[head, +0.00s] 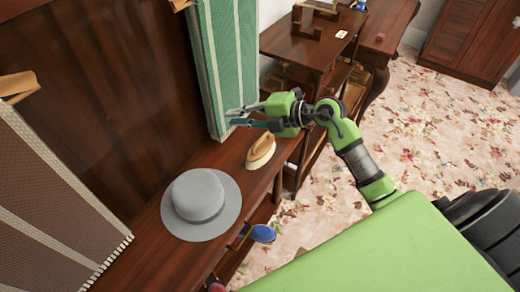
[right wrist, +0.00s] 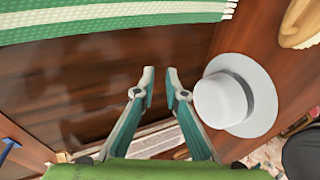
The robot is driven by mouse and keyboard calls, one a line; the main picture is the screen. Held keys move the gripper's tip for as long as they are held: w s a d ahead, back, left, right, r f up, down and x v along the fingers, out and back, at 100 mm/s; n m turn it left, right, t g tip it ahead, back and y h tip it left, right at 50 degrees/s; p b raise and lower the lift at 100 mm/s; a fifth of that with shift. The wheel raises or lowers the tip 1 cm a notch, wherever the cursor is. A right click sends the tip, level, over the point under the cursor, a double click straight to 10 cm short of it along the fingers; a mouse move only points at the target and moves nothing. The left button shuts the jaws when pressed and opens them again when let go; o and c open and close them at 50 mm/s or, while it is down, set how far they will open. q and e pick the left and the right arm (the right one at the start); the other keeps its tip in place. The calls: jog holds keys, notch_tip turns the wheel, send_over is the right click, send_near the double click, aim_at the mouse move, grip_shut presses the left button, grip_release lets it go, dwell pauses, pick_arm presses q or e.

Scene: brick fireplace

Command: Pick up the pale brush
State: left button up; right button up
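The pale brush (head: 261,152) has a tan back and lies on the dark wooden shelf (head: 168,258), to the right of the grey hat. My right gripper (head: 233,117) is above and left of the brush in the head view, in front of the green cloth, and apart from the brush. Its two fingers are spread and empty; they also show in the right wrist view (right wrist: 160,86). A pale tan object cut off at the upper right of that view looks like the brush (right wrist: 300,22). My left gripper is not in view.
The grey hat (head: 202,204) stands on the shelf, close to the brush. A green and white cloth (head: 224,60) hangs behind my gripper, and a brown patterned cloth (head: 45,200) hangs at left. A blue object (head: 262,233) sits below the shelf's edge. A wooden side table (head: 300,45) stands beyond.

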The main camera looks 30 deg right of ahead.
aim_at(261, 139)
jog(key=s+d+f+m+g+h, duration=0.2)
jog(key=d+f+g+h, duration=0.35)
jog(key=d, duration=0.75)
jog(key=shift+t, duration=0.65)
jog(key=x, duration=0.6)
jog(key=s+p+x, duration=0.1)
jog(key=x, duration=0.2)
jog(key=shift+w+d+f, duration=0.1)
jog(key=shift+d+f, duration=0.05)
jog(key=shift+f, duration=0.2)
jog(key=shift+w+f+p, duration=0.25)
jog(key=shift+f+p, duration=0.1)
jog(key=shift+f, duration=0.05)
jog(key=shift+p+x, duration=0.4)
jog(key=shift+x, duration=1.85)
jog(key=shift+s, duration=0.15)
grip_shut()
jog(key=shift+r, duration=0.1)
